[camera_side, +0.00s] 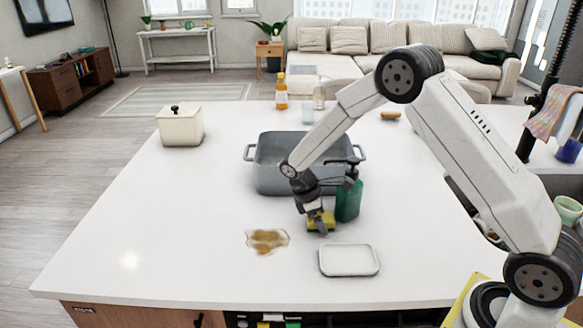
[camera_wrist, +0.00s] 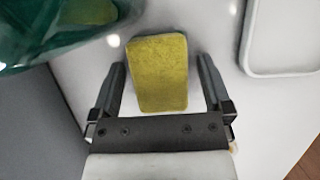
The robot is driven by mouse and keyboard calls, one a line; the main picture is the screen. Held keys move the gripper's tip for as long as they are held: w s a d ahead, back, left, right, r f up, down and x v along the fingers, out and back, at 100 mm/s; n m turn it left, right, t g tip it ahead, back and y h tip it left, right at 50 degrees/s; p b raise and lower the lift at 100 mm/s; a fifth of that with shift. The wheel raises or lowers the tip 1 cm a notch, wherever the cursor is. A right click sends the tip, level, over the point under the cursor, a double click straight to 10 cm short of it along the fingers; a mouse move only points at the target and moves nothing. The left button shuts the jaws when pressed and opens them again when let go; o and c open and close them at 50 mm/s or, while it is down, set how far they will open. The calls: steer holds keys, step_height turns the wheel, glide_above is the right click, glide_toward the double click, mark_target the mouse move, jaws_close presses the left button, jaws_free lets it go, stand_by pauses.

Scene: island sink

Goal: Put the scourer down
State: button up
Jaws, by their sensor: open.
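The scourer (camera_side: 318,222), a yellow block with some green showing, is on the white counter just in front of the green soap bottle. In the wrist view, its yellow face (camera_wrist: 158,75) lies between the two fingers, with a gap on each side. My gripper (camera_side: 318,218) is open and low over the scourer; it also shows in the wrist view (camera_wrist: 162,82). The fingers partly hide the scourer in the side view.
The green pump bottle (camera_side: 348,201) stands close to the right of my gripper. The grey basin (camera_side: 270,178) is behind. A white tray (camera_side: 349,261) lies in front right, and a brown spill (camera_side: 267,240) front left.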

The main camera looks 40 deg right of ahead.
steer(key=c, duration=1.3)
steer(key=shift+r, duration=0.15)
steer(key=shift+r, duration=0.55)
steer(key=s+a+r, duration=0.1)
steer(key=s+r, duration=1)
steer(key=s, duration=0.3)
steer(key=shift+a+r, duration=0.3)
steer(key=shift+w, duration=0.15)
